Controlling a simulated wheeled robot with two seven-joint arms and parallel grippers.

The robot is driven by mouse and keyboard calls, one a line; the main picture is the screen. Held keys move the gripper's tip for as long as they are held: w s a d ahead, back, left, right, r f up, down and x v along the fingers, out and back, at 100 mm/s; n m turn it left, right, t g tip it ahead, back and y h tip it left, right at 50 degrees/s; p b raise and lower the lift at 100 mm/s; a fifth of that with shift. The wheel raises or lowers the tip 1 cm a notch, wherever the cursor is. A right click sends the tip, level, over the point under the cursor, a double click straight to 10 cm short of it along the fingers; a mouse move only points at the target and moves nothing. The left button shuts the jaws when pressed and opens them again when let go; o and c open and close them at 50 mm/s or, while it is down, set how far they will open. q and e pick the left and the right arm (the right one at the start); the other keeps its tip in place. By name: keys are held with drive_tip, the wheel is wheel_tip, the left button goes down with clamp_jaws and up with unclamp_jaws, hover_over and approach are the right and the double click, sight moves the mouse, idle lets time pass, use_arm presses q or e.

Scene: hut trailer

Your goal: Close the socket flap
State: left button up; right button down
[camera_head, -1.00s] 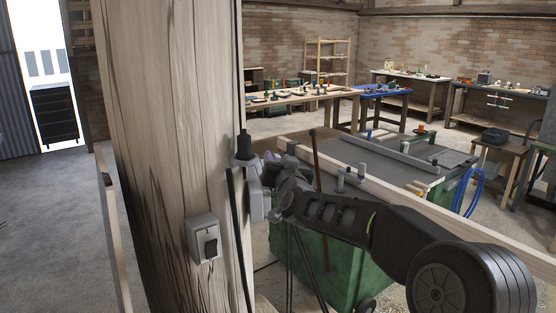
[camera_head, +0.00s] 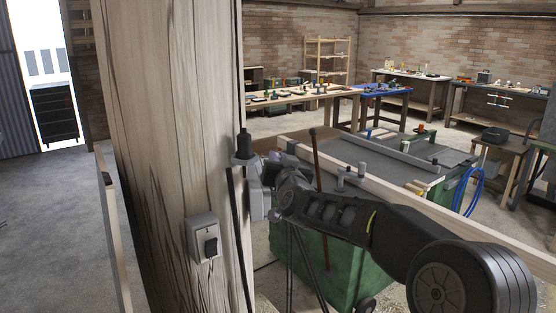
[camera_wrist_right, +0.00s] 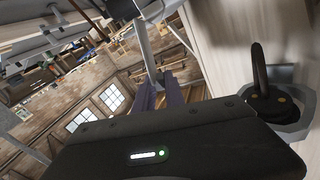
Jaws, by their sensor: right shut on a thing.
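The socket (camera_head: 257,203) is a grey box on the right side of the wooden post, seen edge-on in the head view. Its flap is hard to make out there behind my gripper. My right gripper (camera_head: 268,170) is right beside the upper part of the socket. In the right wrist view its purple fingers (camera_wrist_right: 162,96) close on a thin pale grey piece (camera_wrist_right: 146,50), which looks like the socket flap. My left gripper is not in view.
The wooden post (camera_head: 175,120) fills the left middle. A grey switch (camera_head: 204,238) is on its front face, and a black fitting (camera_head: 244,146) juts out above the socket. A green workbench (camera_head: 345,250) stands behind my right arm. Grey floor is open at left.

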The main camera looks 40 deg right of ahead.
idle(0.8)
drive_tip(key=s+d+f+m+b, duration=0.3)
drive_tip(key=d+f+m+b, duration=0.4)
drive_tip(key=m+b, duration=0.95)
drive_tip(key=w+a+f+m+b, duration=0.2)
drive_tip(key=a+f+m+b, duration=0.4)
drive_tip(key=m+b, duration=0.6)
drive_tip(key=shift+w+a+f+m, duration=0.15)
drive_tip(key=shift+w+f+m, duration=0.2)
drive_tip(key=shift+f+m, duration=0.75)
drive_tip(key=shift+f+n, duration=0.3)
drive_tip(key=shift+n, duration=0.05)
